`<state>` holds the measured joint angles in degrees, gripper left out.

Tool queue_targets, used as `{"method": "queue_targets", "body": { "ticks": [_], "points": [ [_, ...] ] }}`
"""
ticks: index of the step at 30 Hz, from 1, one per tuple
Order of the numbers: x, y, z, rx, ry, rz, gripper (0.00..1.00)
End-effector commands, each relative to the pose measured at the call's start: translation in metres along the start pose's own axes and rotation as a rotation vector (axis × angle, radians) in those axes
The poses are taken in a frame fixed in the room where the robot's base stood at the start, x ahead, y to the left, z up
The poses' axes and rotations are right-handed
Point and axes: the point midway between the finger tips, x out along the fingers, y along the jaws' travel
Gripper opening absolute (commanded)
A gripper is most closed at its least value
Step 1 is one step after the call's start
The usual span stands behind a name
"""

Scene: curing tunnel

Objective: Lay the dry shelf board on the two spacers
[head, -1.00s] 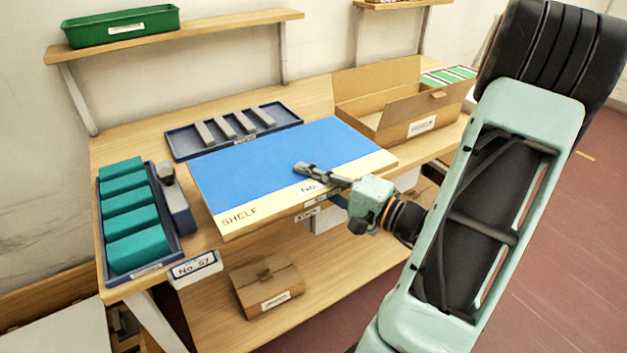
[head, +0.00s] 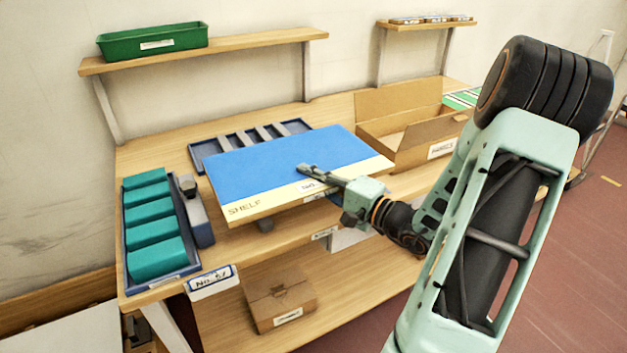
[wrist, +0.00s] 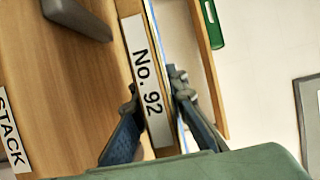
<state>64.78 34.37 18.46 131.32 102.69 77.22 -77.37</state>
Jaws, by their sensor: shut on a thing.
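The shelf board (head: 285,160) is blue on top with a cream front strip marked SHELF. My gripper (head: 308,172) is shut on its front edge, beside the No. 92 label. The board is held above the bench, roughly level. In the wrist view, the fingers (wrist: 155,115) clasp the board edge (wrist: 150,75) from both faces. A grey spacer (head: 265,225) shows under the board's front edge; it also shows on the bench in the wrist view (wrist: 78,18). The second spacer cannot be made out, and I cannot tell whether the board touches the visible one.
A dark blue tray (head: 200,160) with several grey bars lies behind the board. Another tray (head: 160,278) with teal blocks and a grey tool (head: 195,208) stand left. An open cardboard box (head: 445,135) stands right. A wall shelf (head: 260,37) is above.

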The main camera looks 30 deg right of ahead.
Motion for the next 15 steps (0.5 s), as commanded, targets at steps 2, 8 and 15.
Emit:
{"method": "queue_targets", "body": {
  "ticks": [2, 8, 15],
  "points": [
    [-0.001, 0.012, 0.001, -0.001, -0.001, -0.003, 0.00],
    [-0.001, 0.028, 0.001, -0.001, -0.002, -0.004, 0.00],
    [-0.002, 0.046, 0.001, -0.002, -0.001, -0.004, 0.00]
  ]
}}
